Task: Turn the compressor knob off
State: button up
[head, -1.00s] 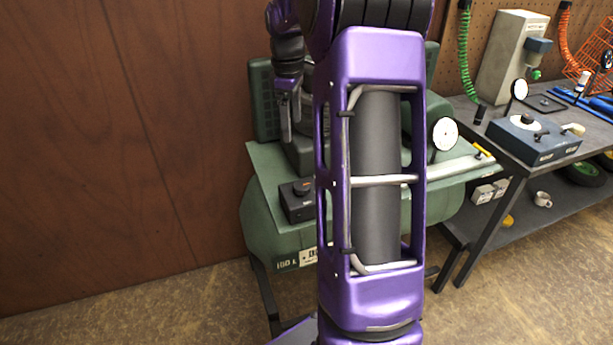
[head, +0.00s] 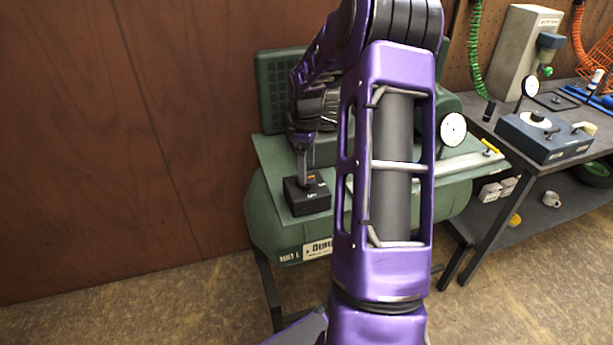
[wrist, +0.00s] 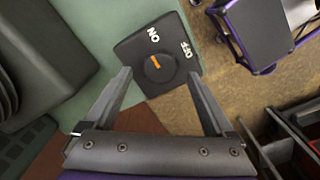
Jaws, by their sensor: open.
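The compressor knob (wrist: 160,70) is a dark round dial with an orange mark on a black switch box (wrist: 133,50). White ON and OFF labels are on the box. The orange mark points to the ON side, away from OFF. In the head view the box (head: 307,200) sits on the green compressor (head: 262,205). My gripper (wrist: 159,77) is open, its fingers on either side of the knob in the wrist view. In the head view my gripper (head: 304,170) is just above the box, partly hiding the knob. I cannot tell whether the fingers touch it.
A pressure gauge (head: 453,129) and a yellow-handled valve (head: 490,146) are at the compressor's right. A workbench (head: 478,120) with a blue device (head: 545,138) stands beyond. A wooden wall (head: 80,140) is at left and behind. My forearm hides the compressor's middle.

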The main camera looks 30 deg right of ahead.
jog(key=shift+f, duration=1.5)
jog(key=c, duration=1.4)
jog(key=shift+o, duration=0.2)
